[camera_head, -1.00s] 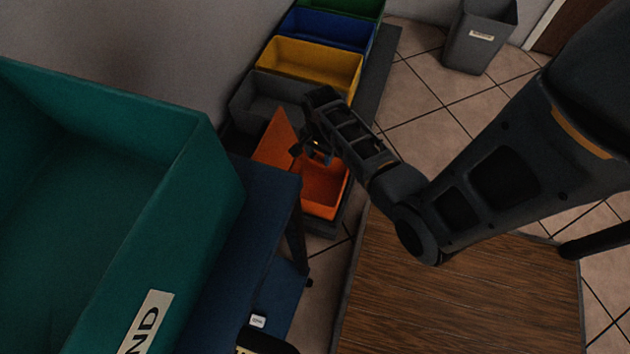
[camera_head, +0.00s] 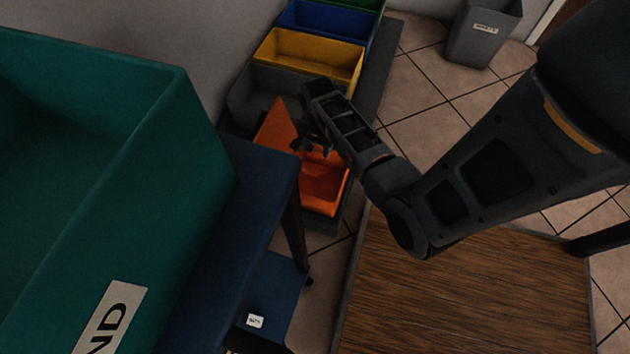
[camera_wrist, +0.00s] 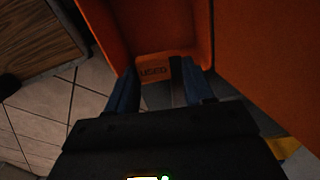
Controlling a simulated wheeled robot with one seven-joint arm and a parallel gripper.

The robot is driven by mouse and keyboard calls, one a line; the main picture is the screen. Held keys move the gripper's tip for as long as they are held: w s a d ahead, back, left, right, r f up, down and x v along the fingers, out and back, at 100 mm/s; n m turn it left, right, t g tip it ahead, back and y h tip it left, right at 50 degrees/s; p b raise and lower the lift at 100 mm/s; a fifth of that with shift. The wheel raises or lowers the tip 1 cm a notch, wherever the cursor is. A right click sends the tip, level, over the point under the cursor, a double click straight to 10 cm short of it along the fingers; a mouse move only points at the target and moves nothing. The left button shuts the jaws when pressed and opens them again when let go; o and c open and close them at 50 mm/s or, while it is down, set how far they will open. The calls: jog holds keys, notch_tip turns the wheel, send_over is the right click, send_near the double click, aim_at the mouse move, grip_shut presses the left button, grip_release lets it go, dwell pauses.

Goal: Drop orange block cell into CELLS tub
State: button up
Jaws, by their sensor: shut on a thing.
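My gripper (camera_head: 308,148) points down over the orange tub (camera_head: 325,190) in the head view, near its upper end. A dark strip shows beside the block, near the right finger. Orange tub walls (camera_wrist: 265,50) fill the top and right of the wrist view. In the head view the block is hidden by my gripper. No "CELLS" label is readable on any tub.
Grey, yellow (camera_head: 310,58) and blue (camera_head: 325,28) tubs stand in a row beyond the orange one. A teal bin (camera_head: 150,170) sits at left by a dark blue table (camera_head: 245,215). A small white labelled thing (camera_head: 255,321) lies low. A grey waste bin (camera_head: 484,35) stands far right.

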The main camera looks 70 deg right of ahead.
jog(key=shift+f+b, duration=0.55)
jog(key=shift+f, duration=0.3)
jog(key=o, duration=1.1)
notch_tip(320, 180, up, 8)
jog(key=p, duration=0.3)
jog(key=shift+f, duration=0.1)
